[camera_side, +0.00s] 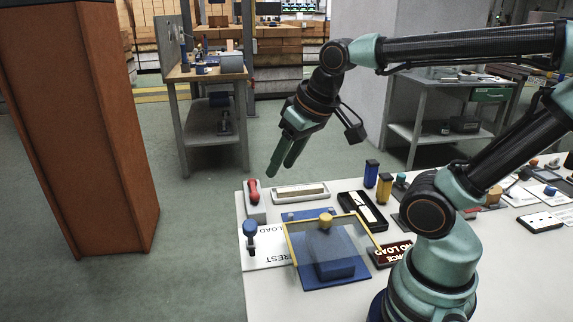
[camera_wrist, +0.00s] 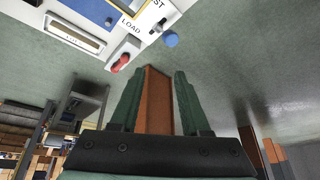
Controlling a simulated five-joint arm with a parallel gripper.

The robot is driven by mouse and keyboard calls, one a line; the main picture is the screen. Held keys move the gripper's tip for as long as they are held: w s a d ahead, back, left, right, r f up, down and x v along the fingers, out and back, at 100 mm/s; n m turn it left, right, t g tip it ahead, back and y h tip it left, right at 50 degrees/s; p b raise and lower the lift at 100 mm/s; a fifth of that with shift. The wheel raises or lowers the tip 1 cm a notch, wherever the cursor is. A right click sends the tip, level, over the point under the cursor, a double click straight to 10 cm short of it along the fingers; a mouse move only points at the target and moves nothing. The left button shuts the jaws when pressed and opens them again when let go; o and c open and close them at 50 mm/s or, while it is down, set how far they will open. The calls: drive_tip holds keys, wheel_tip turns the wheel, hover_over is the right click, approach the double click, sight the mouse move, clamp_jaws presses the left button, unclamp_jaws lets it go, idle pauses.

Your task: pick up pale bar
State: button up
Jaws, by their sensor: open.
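The pale bar (camera_side: 300,192) lies in a shallow white tray (camera_side: 276,198) near the far left corner of the table in the side view. In the wrist view the pale bar (camera_wrist: 73,36) shows at the upper left, in its tray (camera_wrist: 48,29). My gripper (camera_side: 281,169) is raised and empty, above and a little left of the bar in the side view. In the wrist view its two green fingers (camera_wrist: 158,73) are apart with nothing held between them. The bar lies outside the gap between them. Nothing hides the bar.
A red-handled device (camera_side: 254,192) stands beside the tray on the left. A blue-knobbed lever (camera_side: 250,232) and a clear yellow-edged guard (camera_side: 318,240) over a blue block lie nearer. A black tray (camera_side: 372,222) and upright blue and yellow pieces (camera_side: 384,186) stand right.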

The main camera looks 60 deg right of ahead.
drive_tip(key=w+d+m+g, duration=0.1)
drive_tip(key=w+d+m, duration=0.4)
drive_tip(key=m, duration=0.1)
drive_tip(key=m+g, duration=0.4)
drive_tip(key=m, duration=1.6)
hover_over(300, 188)
wheel_tip(300, 188, down, 13)
wheel_tip(300, 188, down, 11)
drive_tip(key=shift+f, duration=0.15)
clamp_jaws()
